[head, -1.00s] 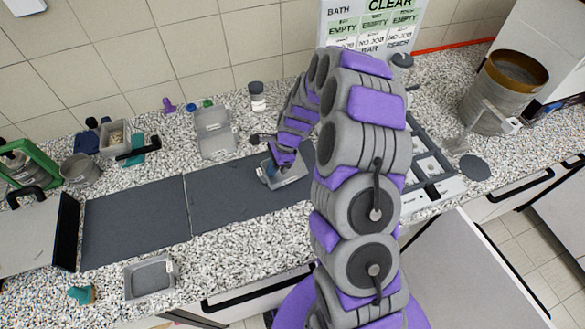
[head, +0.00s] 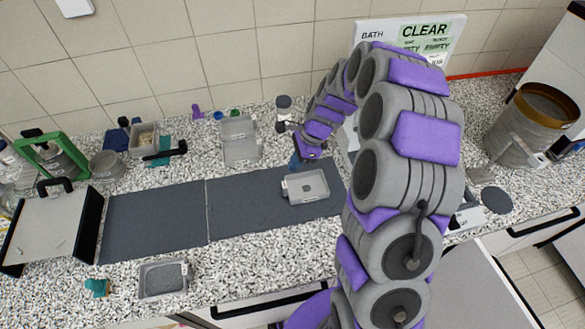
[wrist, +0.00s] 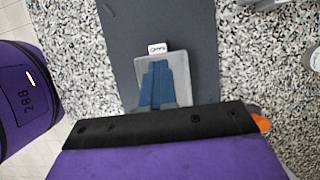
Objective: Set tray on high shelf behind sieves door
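A shallow grey tray (head: 312,187) with a small white tag lies on the right part of the dark mat. It also shows in the wrist view (wrist: 180,70), with the tag at its far edge. My gripper (head: 295,163) is behind the tray in the head view, apparently above the counter. In the wrist view its blue fingers (wrist: 157,85) are close together over the tray, with nothing seen between them. Whether they touch the tray is unclear. No high shelf or sieves door is identifiable in view.
Another tray (head: 163,265) holding grey material stands at the front left. A pale container (head: 240,150) stands behind the mat (head: 150,222). A large round sieve vessel (head: 528,128) is at right, a green-framed device (head: 52,158) at left. The mat's left part is clear.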

